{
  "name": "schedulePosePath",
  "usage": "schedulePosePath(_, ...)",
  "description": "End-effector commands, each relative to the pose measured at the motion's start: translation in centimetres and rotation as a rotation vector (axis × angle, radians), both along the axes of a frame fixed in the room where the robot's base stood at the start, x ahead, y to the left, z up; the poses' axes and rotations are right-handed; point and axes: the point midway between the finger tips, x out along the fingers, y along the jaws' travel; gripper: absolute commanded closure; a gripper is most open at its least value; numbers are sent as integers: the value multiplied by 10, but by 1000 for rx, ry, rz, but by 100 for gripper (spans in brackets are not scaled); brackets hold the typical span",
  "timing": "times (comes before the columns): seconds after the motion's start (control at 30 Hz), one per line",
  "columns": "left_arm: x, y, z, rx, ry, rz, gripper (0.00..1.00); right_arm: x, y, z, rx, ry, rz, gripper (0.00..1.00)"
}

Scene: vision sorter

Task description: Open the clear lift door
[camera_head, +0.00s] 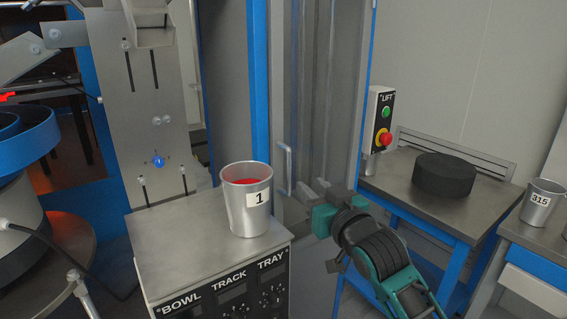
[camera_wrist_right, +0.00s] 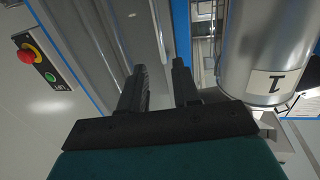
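The clear lift door (camera_head: 310,110) is a tall see-through panel in a blue-edged frame, and it appears shut. Its pale upright handle (camera_head: 284,168) is on the left side of the panel. My right gripper (camera_head: 308,190) is just right of and a little below the handle in the head view, with its fingers pointing left towards it. In the right wrist view its two dark fingers (camera_wrist_right: 160,80) stand apart with nothing seen between them. I cannot make out the handle there, and contact with the door cannot be told. My left gripper is not in view.
A metal cup marked 1 (camera_head: 246,200) with red contents stands on the control box (camera_head: 165,245), close left of the handle. The LIFT button panel (camera_head: 379,120) is at the right. A table (camera_head: 400,195) carries a black disc (camera_head: 444,175). Another cup (camera_head: 540,203) stands far right.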

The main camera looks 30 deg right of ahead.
Motion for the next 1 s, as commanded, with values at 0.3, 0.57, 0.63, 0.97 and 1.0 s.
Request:
schedulePosePath(0.3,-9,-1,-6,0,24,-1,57,58,-3,0,-2,1,0,69)
schedulePosePath(0.57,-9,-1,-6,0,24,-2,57,100,-5,-1,-2,2,1,69)
schedulePosePath(0.63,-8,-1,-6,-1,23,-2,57,107,-6,-1,-2,1,1,69)
schedulePosePath(0.97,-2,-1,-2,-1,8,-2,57,120,-6,-1,-2,2,2,69)
schedulePosePath(1.0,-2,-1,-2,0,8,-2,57,120,-6,-1,-2,2,2,69)
